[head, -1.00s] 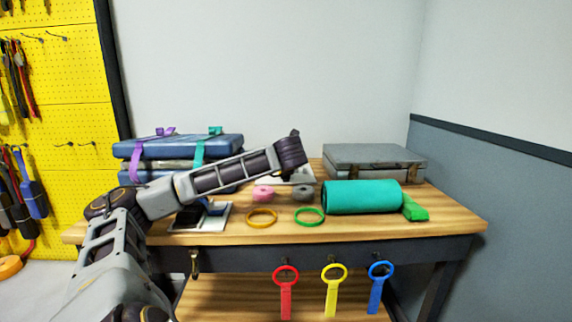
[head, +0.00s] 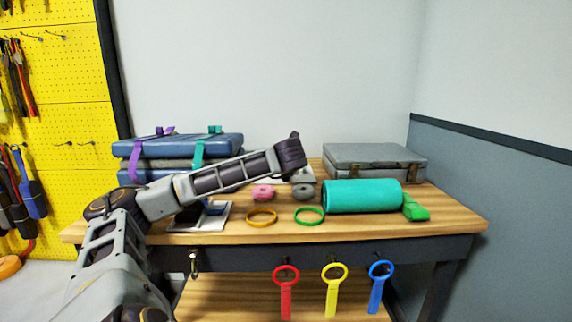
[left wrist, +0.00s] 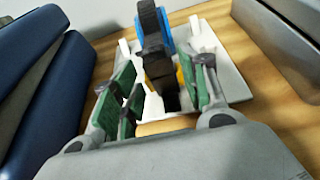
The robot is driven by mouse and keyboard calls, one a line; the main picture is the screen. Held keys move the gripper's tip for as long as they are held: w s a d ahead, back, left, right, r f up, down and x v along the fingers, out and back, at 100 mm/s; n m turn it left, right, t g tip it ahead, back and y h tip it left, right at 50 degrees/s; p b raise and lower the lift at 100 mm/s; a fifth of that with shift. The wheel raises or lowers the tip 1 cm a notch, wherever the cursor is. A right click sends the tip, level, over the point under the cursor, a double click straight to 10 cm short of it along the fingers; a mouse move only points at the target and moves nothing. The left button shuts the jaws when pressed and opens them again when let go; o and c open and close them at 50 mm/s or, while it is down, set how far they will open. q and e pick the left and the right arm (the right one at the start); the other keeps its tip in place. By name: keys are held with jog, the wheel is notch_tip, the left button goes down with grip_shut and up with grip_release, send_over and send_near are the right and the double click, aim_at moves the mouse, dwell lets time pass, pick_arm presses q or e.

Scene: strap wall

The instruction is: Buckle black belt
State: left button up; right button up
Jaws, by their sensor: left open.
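In the left wrist view a black strap (left wrist: 158,68) with a thick black buckle-like part stands up from a white tray (left wrist: 235,82). A blue curved piece (left wrist: 166,40) is right behind it. My left gripper (left wrist: 158,88) is open, its green-padded fingers on either side of the black part; I cannot tell whether they touch it. In the head view a white tray (head: 222,218) with dark and blue parts shows below my left arm. My right gripper is not in view.
A strapped blue stack (head: 225,145) stands at the back left and a grey case (head: 375,158) at the back right. A teal roll (head: 362,196), yellow ring (head: 262,218) and green ring (head: 309,216) lie on the table (head: 400,226). Coloured loops hang in front.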

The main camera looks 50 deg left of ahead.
pick_arm(q)
jog(key=shift+r, duration=0.15)
jog(key=shift+s+d, duration=0.1)
jog(key=shift+s+d+r, duration=0.3)
jog(key=shift+d, duration=0.1)
jog(key=v, duration=1)
jog(key=shift+s+d, duration=0.15)
jog(key=shift+d, duration=0.05)
